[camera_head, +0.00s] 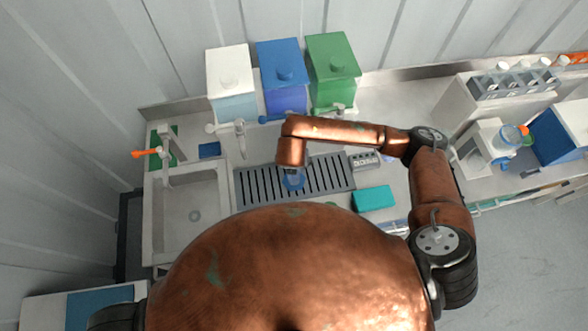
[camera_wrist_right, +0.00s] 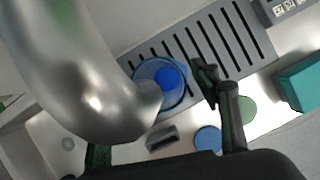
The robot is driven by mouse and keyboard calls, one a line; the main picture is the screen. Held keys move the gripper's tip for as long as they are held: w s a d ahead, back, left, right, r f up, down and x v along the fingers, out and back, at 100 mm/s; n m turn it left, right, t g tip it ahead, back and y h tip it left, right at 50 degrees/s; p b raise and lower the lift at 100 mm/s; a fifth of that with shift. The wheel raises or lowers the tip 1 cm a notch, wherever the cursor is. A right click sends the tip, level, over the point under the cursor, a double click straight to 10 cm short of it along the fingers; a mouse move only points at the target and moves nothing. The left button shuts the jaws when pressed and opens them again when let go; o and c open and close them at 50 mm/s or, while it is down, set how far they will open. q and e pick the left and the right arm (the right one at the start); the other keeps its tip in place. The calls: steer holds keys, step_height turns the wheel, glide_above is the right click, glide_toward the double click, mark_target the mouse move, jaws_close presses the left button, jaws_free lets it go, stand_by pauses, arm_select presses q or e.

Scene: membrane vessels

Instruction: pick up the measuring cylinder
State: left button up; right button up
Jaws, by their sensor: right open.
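A clear blue round vessel, which looks like the measuring cylinder (camera_head: 293,181), stands on the slotted drain grid below my right wrist. In the right wrist view the cylinder (camera_wrist_right: 161,82) is seen from above as a blue ring with a darker blue middle. A large shiny grey curved form covers its left side there. My right gripper (camera_wrist_right: 160,110) is open, with a dark finger to the right of the cylinder. The other finger is mostly hidden. In the head view my own wrist hides most of this gripper. My left gripper is out of view.
A slotted grid (camera_head: 335,172) lies right of a sink (camera_head: 190,205). White (camera_head: 229,72), blue (camera_head: 281,65) and green (camera_head: 333,60) tanks stand behind, with taps in front. A teal box (camera_head: 374,198) is to the right. A bottle rack (camera_head: 510,82) stands far right.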

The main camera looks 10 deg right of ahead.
steer(key=shift+f, duration=0.15)
jaws_close()
stand_by(0.7)
